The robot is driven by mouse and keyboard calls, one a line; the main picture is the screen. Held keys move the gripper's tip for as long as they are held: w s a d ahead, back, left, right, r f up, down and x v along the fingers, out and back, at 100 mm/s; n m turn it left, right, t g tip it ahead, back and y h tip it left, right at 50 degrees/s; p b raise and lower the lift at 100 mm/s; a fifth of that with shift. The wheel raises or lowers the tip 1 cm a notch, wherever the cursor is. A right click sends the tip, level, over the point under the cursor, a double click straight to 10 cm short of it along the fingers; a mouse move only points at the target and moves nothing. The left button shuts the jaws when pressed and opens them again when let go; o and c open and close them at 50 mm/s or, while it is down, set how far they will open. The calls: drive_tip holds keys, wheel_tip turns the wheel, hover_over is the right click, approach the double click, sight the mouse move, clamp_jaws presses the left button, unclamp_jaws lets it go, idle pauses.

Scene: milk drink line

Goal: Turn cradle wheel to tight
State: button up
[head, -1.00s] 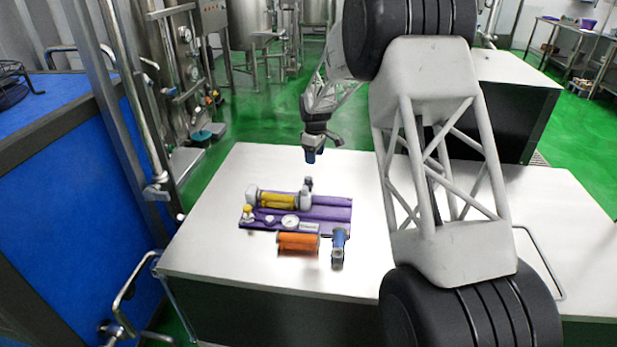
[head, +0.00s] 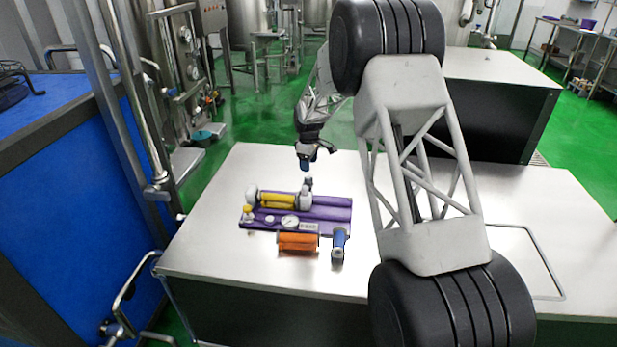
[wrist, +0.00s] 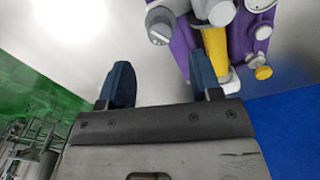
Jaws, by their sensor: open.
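The cradle is on a purple base (head: 335,213) on the table and holds a yellow cylinder (head: 278,201) lying between light end pieces. A small dark grey knob (head: 308,183) stands at its right end on the far side; it appears to be the wheel. In the wrist view this grey knob (wrist: 161,26) is at the top, beyond the fingers, with the yellow cylinder (wrist: 216,50) to its right. My gripper (head: 305,165) is open and empty, above and just behind the knob, not touching it. The wheel's setting is too small to read.
A round white gauge (head: 290,222) sits on the base's front part. The steel table (head: 205,240) is bare to the left of the base.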

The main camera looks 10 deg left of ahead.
sight(308, 177)
drive_tip(key=shift+f, duration=3.3)
drive_tip(key=shift+c, duration=0.4)
drive_tip(key=c, duration=0.9)
drive_tip(key=shift+o, duration=0.2)
